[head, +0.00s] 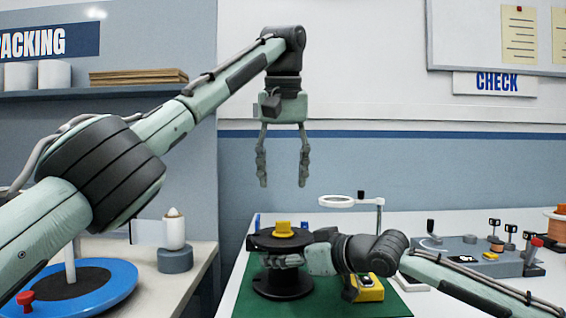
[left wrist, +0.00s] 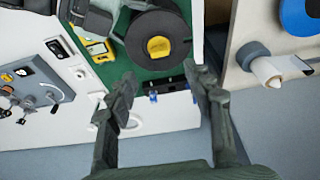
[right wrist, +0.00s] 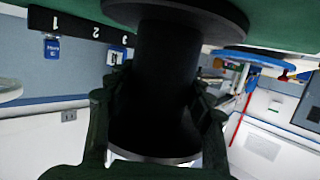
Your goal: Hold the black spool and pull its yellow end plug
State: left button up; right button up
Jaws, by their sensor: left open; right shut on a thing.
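The black spool (head: 283,284) stands upright on the green mat (head: 392,306). Its yellow end plug (head: 283,229) sits in the centre of the top flange and also shows in the left wrist view (left wrist: 159,47). My right gripper (head: 279,260) is shut on the spool; in the right wrist view its fingers lie on either side of the black core (right wrist: 160,85). My left gripper (head: 284,184) is open and empty, pointing down above the spool, apart from the plug. In the left wrist view its fingers (left wrist: 165,85) are spread with nothing between them.
A yellow meter (head: 368,289) lies on the mat beside my right wrist. A ring magnifier (head: 337,202) stands behind. A grey fixture with small posts (head: 470,252) is on the right. A blue reel (head: 110,283) and a white cone (head: 174,230) stand on the left table.

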aim_at(283, 222)
pick_arm(q)
jog(key=x, duration=0.9)
jog(key=shift+w+f, duration=0.1)
jog(key=shift+f, duration=0.25)
grip_shut()
jog(key=shift+r, duration=1.6)
jog(key=shift+r, duration=1.95)
